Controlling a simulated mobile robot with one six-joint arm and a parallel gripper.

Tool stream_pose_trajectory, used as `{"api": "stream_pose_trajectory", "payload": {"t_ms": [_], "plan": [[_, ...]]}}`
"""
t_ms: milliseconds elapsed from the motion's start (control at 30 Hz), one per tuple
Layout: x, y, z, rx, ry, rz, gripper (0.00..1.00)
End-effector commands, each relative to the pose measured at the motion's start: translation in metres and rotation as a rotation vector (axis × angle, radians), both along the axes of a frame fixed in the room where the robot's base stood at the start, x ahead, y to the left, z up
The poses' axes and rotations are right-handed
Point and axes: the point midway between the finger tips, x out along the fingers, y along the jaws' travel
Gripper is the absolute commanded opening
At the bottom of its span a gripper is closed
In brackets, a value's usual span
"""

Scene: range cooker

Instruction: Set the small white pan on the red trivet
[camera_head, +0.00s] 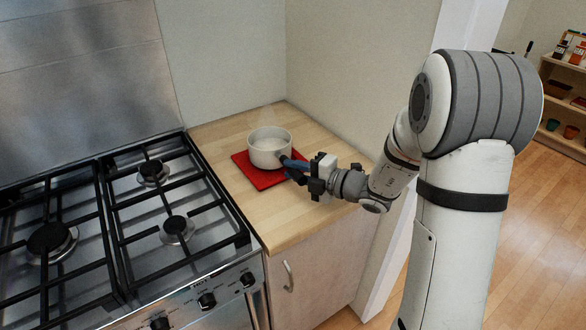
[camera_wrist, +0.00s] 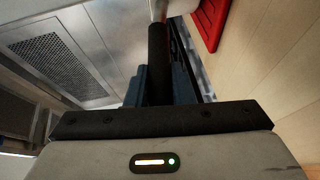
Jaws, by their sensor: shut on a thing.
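The small white pan (camera_head: 269,149) is upright over the red trivet (camera_head: 245,167) on the wooden counter. Faint steam rises from it. I cannot tell whether its base touches the trivet or is slightly above it. My gripper (camera_head: 292,167) is shut on the pan's dark handle, to the right of the pan. In the wrist view the black handle (camera_wrist: 158,62) runs up from between the blue fingers, and a corner of the red trivet (camera_wrist: 208,22) shows at the top right. Most of the pan body is out of that view.
The cooker's hob (camera_head: 120,215), with black grates and burners, is left of the counter (camera_head: 290,218) and bears no pots. A wall stands behind the counter. A wooden shelf (camera_head: 565,100) with jars and pots is far right.

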Motion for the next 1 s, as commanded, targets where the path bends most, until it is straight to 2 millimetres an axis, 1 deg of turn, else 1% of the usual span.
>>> {"api": "stream_pose_trajectory", "payload": {"t_ms": [367,1000], "plan": [[0.0006,-0.0003,0.0015,0.003,-0.005,0.0,0.0],[0.0006,-0.0004,-0.007,0.003,-0.004,-0.001,0.0]]}}
